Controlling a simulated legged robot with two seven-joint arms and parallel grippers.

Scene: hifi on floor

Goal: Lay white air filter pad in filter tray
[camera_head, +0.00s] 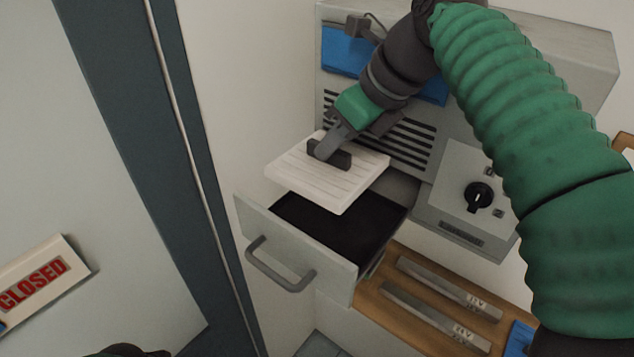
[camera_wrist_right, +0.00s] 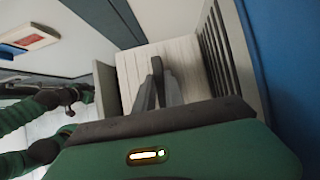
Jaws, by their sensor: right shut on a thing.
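The white air filter pad (camera_head: 338,187) is a flat, square, ribbed slab. My right gripper (camera_head: 330,153) is shut on a raised dark grip at the pad's middle. The pad hangs over the back part of the open filter tray (camera_head: 296,235), a pulled-out grey drawer with a dark inside and a front handle. A gap seems to show between the pad and the tray. In the right wrist view the pad (camera_wrist_right: 138,72) lies beyond the fingers, with the tray's front panel (camera_wrist_right: 107,92) to its left. My left gripper (camera_wrist_right: 72,97) shows small there; its jaws are unclear.
The grey vented cabinet (camera_head: 420,155) stands behind the tray. A box with a black knob (camera_head: 478,195) juts out to the right. Below is a wooden shelf (camera_head: 400,305) with two labelled metal bars. A white panel with a CLOSED sign (camera_head: 40,280) is at left.

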